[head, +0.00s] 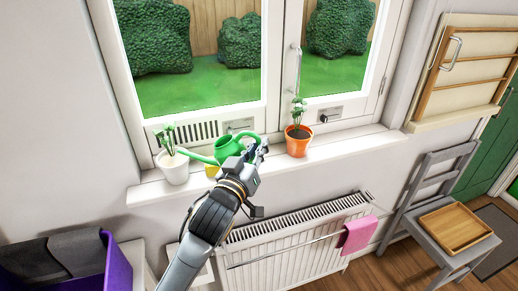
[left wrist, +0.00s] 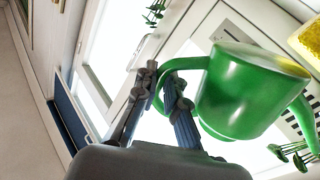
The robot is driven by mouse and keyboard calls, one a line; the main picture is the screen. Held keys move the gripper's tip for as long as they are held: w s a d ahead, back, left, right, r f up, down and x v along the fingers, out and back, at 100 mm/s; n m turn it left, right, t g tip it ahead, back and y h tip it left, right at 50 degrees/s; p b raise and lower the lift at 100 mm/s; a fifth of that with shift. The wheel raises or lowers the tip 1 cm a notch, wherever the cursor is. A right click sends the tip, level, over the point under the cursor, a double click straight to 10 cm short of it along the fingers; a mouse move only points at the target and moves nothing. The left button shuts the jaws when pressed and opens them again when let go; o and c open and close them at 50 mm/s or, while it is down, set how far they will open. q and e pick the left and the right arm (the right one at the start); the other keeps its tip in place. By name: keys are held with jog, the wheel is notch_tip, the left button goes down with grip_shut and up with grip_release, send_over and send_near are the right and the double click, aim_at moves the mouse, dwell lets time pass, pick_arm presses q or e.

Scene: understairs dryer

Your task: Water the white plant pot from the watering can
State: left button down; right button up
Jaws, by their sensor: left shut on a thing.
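The white plant pot (head: 173,168) with a small leafy plant stands at the left end of the windowsill. The green watering can (head: 228,147) is to its right, with its spout pointing left and the tip close to the plant. I cannot tell if the can is lifted or how far it tilts. My left gripper (head: 257,150) is at the can's right side, shut on its handle; in the left wrist view the fingers (left wrist: 164,95) close around the green handle, and the can's body (left wrist: 250,90) fills the right. My right gripper is in neither view.
An orange pot (head: 298,141) with a plant stands on the sill (head: 340,145) right of my gripper. A yellow item (head: 212,171) is partly hidden below the can. A radiator (head: 300,250) with a pink cloth (head: 358,235) is below. The window is behind.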

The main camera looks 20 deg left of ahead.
aim_at(255, 136)
pick_arm(q)
jog(key=shift+a+r+n, duration=0.2)
jog(key=shift+r+n, duration=0.2)
jog(key=shift+r, duration=0.4)
jog(key=shift+a+r+n, duration=0.2)
jog(key=shift+r+n, duration=0.2)
jog(key=shift+r, duration=0.35)
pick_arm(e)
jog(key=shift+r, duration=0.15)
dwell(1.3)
